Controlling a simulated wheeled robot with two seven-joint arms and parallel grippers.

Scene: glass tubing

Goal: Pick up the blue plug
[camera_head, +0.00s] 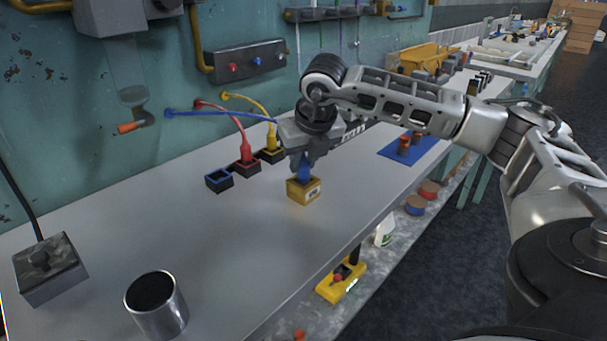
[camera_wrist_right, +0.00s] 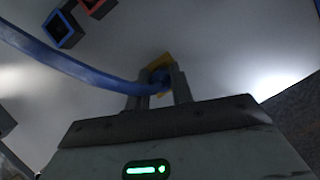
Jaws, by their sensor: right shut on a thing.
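The blue plug (camera_head: 304,174) is between the fingers of my right gripper (camera_head: 303,164), just above or in a yellow box-shaped socket (camera_head: 303,190) on the bench. I cannot tell whether the plug's tip is inside it. In the right wrist view the fingers (camera_wrist_right: 159,93) are closed on the blue plug (camera_wrist_right: 160,78), with the yellow socket (camera_wrist_right: 164,60) behind it. Its blue cable (camera_head: 215,114) runs left to the wall. An empty blue-rimmed socket (camera_head: 219,179) stands to the left. My left gripper is not in view.
A red plug (camera_head: 246,150) and a yellow plug (camera_head: 271,140) sit in dark sockets behind. A metal can (camera_head: 156,305) and a grey switch box (camera_head: 49,268) stand at the front left. The bench middle is clear. A lower shelf holds a yellow joystick box (camera_head: 341,280).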

